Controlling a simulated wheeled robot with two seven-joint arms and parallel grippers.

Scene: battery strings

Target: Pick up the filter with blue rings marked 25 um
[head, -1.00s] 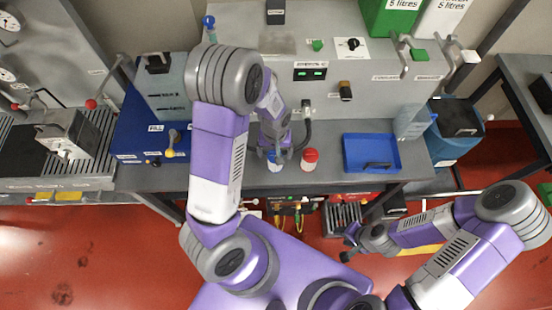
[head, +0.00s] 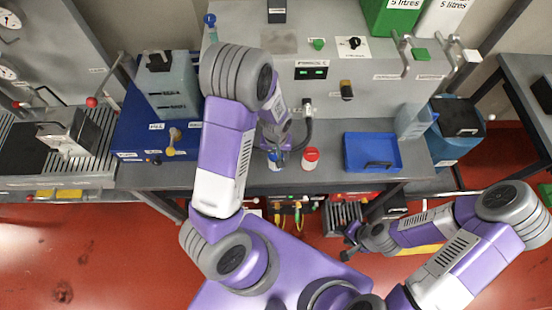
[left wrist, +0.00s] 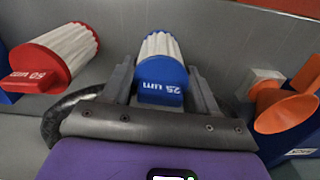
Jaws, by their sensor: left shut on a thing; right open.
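The filter with blue rings (left wrist: 161,70) has a white pleated body and a blue end marked 25 um in the left wrist view. It stands between the fingers of my left gripper (left wrist: 160,88), which is shut on it. In the head view the blue filter (head: 275,160) shows only partly below my left gripper (head: 274,152), over the grey bench. A red-ringed filter marked 60 um (left wrist: 50,58) stands apart beside it; it also shows in the head view (head: 310,158). My right gripper (head: 350,246) is open and empty, low over the floor.
A blue tray (head: 348,152) lies right of the red filter on the bench (head: 240,180). A grey machine (head: 375,100) rises behind. An orange funnel-shaped part (left wrist: 283,108) is close to my left gripper's right side.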

